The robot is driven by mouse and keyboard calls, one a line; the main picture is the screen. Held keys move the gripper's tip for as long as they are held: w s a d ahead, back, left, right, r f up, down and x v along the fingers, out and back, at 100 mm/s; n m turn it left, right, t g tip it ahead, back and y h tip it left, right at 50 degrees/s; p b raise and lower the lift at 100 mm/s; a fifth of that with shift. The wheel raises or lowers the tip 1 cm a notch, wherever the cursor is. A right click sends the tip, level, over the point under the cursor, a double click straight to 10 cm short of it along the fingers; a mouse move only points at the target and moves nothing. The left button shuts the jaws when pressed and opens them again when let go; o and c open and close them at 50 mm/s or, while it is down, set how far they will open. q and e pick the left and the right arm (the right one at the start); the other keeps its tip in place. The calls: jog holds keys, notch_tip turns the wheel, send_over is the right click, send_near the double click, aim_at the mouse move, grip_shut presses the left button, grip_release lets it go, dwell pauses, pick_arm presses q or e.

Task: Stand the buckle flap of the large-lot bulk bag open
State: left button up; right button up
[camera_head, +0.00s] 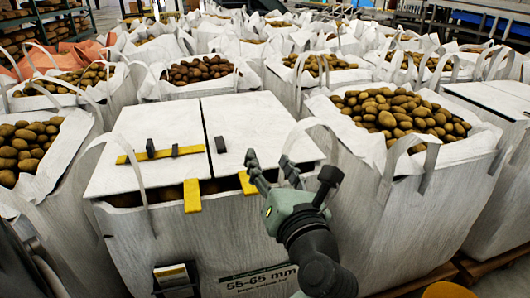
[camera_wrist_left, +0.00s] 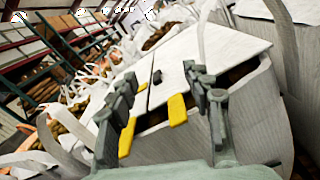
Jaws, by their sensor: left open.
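A white bulk bag (camera_head: 205,245) labelled 55-65 mm stands in front of me, with potatoes showing under its two white top flaps. The left flap (camera_head: 118,172) and right flap (camera_head: 262,120) lie nearly flat, split by a dark gap. A yellow strap lies across the left flap. A yellow tab (camera_head: 192,196) hangs at the front edge, and another (camera_head: 247,183) is beside my left gripper. My left gripper (camera_head: 268,166) is open and empty over the right flap's front edge. In the left wrist view, its fingers (camera_wrist_left: 160,80) spread over the flaps. My right gripper is out of view.
Open bags of potatoes stand close on both sides (camera_head: 405,112) and behind (camera_head: 200,70). White loop handles (camera_head: 143,190) rise at the bag corners. A small box-like item (camera_head: 174,277) sits low on the bag front. Shelving (camera_wrist_left: 60,50) stands far left.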

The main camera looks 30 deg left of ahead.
pick_arm(q)
jog(key=shift+v, duration=1.15)
jog(key=shift+d+f, duration=0.1)
